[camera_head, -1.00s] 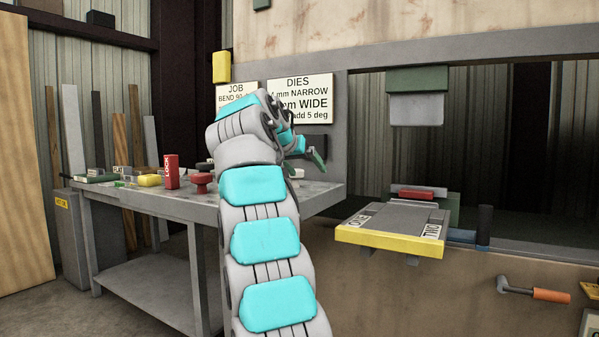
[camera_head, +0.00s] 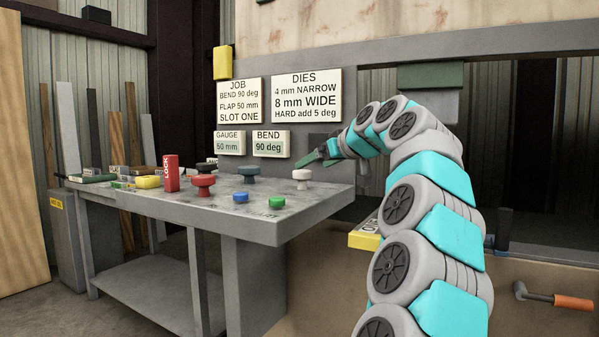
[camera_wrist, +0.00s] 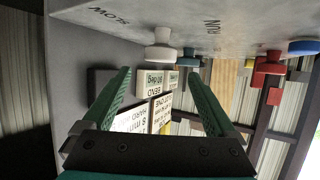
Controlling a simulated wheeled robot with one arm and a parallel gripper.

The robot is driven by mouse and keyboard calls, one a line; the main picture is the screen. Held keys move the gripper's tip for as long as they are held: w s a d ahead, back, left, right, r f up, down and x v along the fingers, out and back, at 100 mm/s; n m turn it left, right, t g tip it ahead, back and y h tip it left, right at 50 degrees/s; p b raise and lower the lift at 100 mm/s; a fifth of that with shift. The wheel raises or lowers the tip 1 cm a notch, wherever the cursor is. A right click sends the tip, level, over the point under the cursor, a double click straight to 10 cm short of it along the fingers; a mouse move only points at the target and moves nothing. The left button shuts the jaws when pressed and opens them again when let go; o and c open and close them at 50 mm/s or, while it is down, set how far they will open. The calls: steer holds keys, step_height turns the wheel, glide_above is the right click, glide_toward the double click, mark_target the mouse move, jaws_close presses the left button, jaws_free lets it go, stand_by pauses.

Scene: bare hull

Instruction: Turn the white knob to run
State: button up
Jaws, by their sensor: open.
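The white knob (camera_head: 301,178) stands on the grey bench top near its right back corner. It also shows in the wrist view (camera_wrist: 160,47), where the bench top hangs upside down at the top. There the word SLOW (camera_wrist: 108,16) lies left of the knob and RUN (camera_wrist: 213,27) right of it. I cannot tell which way the knob points. My gripper (camera_head: 322,154) is above and slightly right of the knob in the head view, apart from it. In the wrist view my gripper's green fingers (camera_wrist: 162,76) are spread, with nothing between the tips.
The bench (camera_head: 262,230) also bears a green knob (camera_head: 277,203), a blue knob (camera_head: 241,197), a dark teal knob (camera_head: 249,173), a red knob (camera_head: 203,185) and a red LOCK block (camera_head: 171,172). Wall displays, including the BEND display (camera_head: 271,144), stand behind. A yellow-edged shelf (camera_head: 363,240) is partly hidden by my arm.

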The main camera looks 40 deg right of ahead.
mark_target(303, 171)
steer(key=p+x, duration=0.1)
steer(key=x, duration=0.6)
steer(key=shift+w+f, duration=0.2)
